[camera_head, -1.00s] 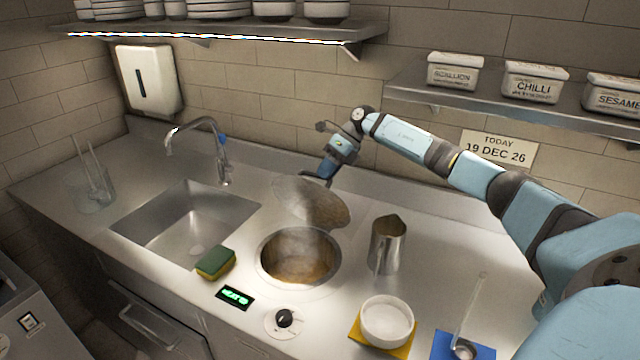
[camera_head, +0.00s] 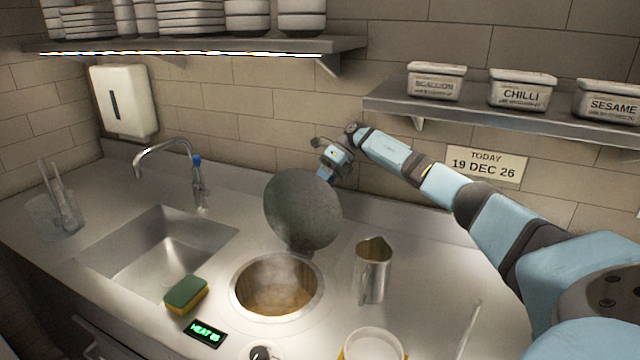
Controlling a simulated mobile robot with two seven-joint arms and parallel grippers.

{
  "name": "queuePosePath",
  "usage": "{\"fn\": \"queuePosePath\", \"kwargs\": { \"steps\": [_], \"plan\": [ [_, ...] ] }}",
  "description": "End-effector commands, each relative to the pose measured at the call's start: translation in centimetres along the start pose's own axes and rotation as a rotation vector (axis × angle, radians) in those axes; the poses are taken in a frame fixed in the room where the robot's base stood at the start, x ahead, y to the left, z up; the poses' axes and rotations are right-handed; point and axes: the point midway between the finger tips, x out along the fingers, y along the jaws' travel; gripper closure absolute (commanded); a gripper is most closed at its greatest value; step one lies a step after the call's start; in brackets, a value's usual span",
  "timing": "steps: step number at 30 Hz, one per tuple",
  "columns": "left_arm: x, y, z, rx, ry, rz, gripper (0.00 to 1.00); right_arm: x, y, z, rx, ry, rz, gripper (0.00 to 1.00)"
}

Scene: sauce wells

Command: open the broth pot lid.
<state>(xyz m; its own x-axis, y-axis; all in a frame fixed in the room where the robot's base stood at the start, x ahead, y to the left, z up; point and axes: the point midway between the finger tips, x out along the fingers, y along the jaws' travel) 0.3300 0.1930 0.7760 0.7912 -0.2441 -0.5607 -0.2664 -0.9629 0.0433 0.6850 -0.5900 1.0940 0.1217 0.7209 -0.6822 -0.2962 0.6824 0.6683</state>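The broth pot (camera_head: 240,290) is a round well set into the steel counter, with brown steaming broth inside. Its lid (camera_head: 302,209) is a dark round disc, tilted up nearly upright behind the well, leaving the opening uncovered. My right gripper (camera_head: 326,174) is at the lid's upper right edge, at the end of the arm from the right. The lid hides its fingertips, so I cannot tell whether they are shut on it. My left gripper is not in view.
A metal pitcher (camera_head: 373,272) stands right of the well, and a sponge (camera_head: 186,294) lies left. A sink (camera_head: 150,255) and faucet (camera_head: 198,180) are further left. A shelf (camera_head: 500,115) hangs above the arm.

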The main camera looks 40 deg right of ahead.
Motion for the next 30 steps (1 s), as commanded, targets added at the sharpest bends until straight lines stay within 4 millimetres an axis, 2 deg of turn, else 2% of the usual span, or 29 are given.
{"fn": "queuePosePath", "kwargs": {
  "steps": [1,9,10,13,26,30],
  "plan": [
    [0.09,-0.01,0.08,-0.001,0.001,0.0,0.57,0.65,-0.69,-0.66,0.01,0.019,-0.005,1.0],
    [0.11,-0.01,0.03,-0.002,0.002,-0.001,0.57,0.72,-0.74,-0.73,0.011,0.022,-0.005,1.0],
    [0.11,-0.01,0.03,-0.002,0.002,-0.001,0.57,0.72,-0.74,-0.73,0.011,0.022,-0.005,0.81],
    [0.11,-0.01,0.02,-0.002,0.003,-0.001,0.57,0.72,-0.73,-0.74,0.011,0.022,-0.005,0.6],
    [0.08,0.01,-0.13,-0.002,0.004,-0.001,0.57,0.48,-0.61,-0.69,0.011,0.019,-0.005,0.6],
    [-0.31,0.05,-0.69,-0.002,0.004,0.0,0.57,0.33,0.16,-0.65,0.011,0.018,-0.006,0.6]
  ]
}}
